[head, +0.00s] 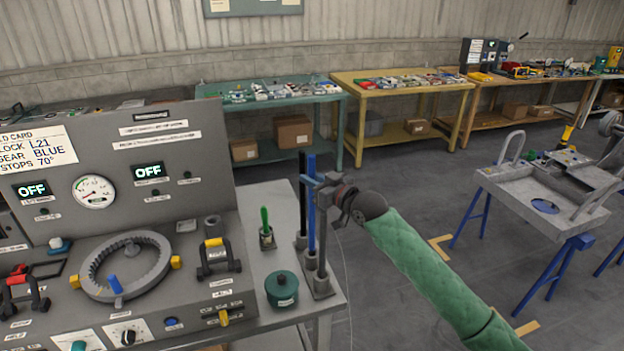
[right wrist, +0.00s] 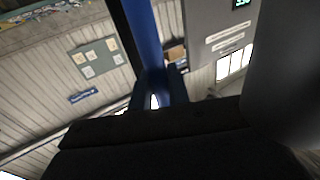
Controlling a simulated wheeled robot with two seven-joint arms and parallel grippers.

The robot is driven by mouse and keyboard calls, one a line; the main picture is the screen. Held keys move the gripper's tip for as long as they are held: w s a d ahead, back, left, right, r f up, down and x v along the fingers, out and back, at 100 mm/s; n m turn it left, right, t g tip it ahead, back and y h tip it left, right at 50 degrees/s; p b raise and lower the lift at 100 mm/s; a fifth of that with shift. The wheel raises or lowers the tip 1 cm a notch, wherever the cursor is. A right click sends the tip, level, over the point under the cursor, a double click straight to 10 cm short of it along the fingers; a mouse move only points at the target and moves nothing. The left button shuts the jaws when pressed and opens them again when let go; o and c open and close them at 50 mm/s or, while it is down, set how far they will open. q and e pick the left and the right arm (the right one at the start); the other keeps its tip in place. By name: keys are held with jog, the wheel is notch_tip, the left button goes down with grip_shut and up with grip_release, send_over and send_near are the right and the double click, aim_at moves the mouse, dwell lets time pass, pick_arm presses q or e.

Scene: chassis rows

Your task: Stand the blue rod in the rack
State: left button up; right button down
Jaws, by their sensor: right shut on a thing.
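The blue rod (head: 311,222) stands upright in the head view, and my right gripper (head: 314,187) is shut on its upper part. In the right wrist view the blue rod (right wrist: 143,35) runs up from between the fingers (right wrist: 157,92). The grey rack (head: 321,287) with short upright sockets is at the right edge of the bench. The rod's lower end meets the top of the middle socket; I cannot tell whether it is inside. A black rod (head: 303,195) stands upright in the rack's rear socket. My left gripper is out of view.
A green lidded pot (head: 282,290) and a small holder with a green-handled tool (head: 266,230) stand left of the rack. The grey control panel (head: 150,160) fills the left. Open floor lies right of the bench.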

dwell(0.5)
jog(key=shift+f+b, duration=0.55)
jog(key=shift+f, duration=0.4)
dwell(0.5)
jog(key=c, duration=1.3)
grip_release()
jog(key=shift+o, duration=0.2)
jog(key=shift+f, duration=0.15)
jog(key=shift+s, duration=0.1)
